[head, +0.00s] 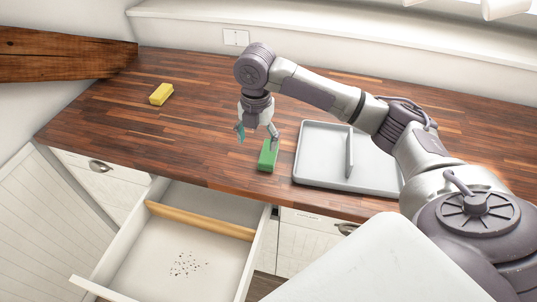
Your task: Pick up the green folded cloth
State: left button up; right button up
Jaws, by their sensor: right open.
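The green folded cloth (267,157) lies on the wooden worktop as a small block, close to the front edge and left of a grey tray. My right gripper (257,137) points down just above and slightly left of the cloth. It is open, one finger left of the cloth and the other near its top end. It looks empty, and I cannot tell whether a finger touches the cloth. My left gripper is not in view.
A grey divided tray (320,178) stands right of the cloth. A yellow sponge-like block (161,94) lies at the back left. Below the front edge, a white drawer (150,250) stands open, with dark specks inside. The worktop's left part is mostly clear.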

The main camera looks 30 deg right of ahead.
jog(key=d+r+n, duration=0.1)
jog(key=d+r, duration=0.3)
jog(key=p, duration=0.1)
send_over(269, 152)
notch_tip(269, 152, down, 8)
jog(key=shift+s+r, duration=0.1)
jog(key=shift+r, duration=0.1)
notch_tip(269, 152, down, 4)
jog(key=shift+f+p, duration=0.1)
jog(key=shift+p, duration=0.9)
jog(key=shift+w+f, duration=0.2)
jog(key=shift+f, duration=0.35)
jog(key=shift+d, duration=0.1)
jog(key=c, duration=1.1)
jog(key=shift+r, duration=0.15)
